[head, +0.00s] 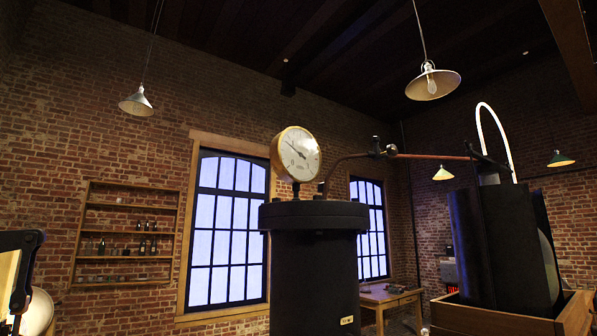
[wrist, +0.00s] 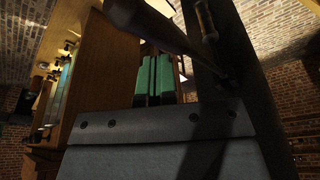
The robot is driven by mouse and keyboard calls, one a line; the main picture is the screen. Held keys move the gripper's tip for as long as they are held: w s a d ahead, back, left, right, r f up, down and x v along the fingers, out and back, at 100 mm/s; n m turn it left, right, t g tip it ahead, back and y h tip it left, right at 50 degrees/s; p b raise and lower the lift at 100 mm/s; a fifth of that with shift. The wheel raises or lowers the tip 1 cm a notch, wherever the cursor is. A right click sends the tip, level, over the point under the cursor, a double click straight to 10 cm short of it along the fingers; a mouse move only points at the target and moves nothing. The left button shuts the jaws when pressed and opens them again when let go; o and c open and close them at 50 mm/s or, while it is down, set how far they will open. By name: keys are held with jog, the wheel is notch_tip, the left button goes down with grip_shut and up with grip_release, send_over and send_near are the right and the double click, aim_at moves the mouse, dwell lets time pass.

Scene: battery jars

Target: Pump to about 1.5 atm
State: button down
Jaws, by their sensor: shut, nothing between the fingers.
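The round gauge (head: 299,153) with a brass rim and white face stands on top of the black lidded vessel (head: 315,265) in the head view. Its dark needle points to the upper left; the numbers are too small to read. A copper pipe (head: 430,156) with a small valve (head: 378,148) runs from the vessel lid to the right. In the wrist view my gripper (wrist: 155,80) is shut and empty, its green pads together. A dark rod (wrist: 150,25) passes close beyond the fingertips; whether it is a pump handle or touches them I cannot tell.
A large black container (head: 490,245) sits in a wooden crate (head: 490,316) at the right. A wooden table (head: 388,297) stands behind. In the wrist view a wooden panel (wrist: 120,70) is at the left and a dark upright beam (wrist: 232,60) at the right.

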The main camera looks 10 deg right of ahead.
jog(key=s+b+x, duration=0.2)
jog(key=b+x, duration=0.4)
jog(key=x, duration=0.2)
jog(key=s+f+b+x, duration=0.1)
jog(key=s+b+x, duration=0.1)
jog(key=b+x, duration=0.45)
jog(key=r+p, duration=1.4)
jog(key=r, duration=0.1)
jog(key=shift+w+r, duration=0.25)
jog(key=shift+r, duration=0.05)
jog(key=shift+f, duration=0.1)
jog(key=s+b+x, duration=0.2)
jog(key=b+x, duration=0.4)
jog(key=x, duration=0.1)
jog(key=s+f+b+x, duration=0.1)
jog(key=s+b+x, duration=0.1)
jog(key=b+x, duration=0.55)
jog(key=r+p, duration=0.6)
jog(key=r, duration=0.1)
jog(key=r+p, duration=0.7)
jog(key=r, duration=0.1)
jog(key=shift+w+r+p, duration=0.15)
jog(key=shift+w+p, duration=0.1)
jog(key=shift+p, duration=0.05)
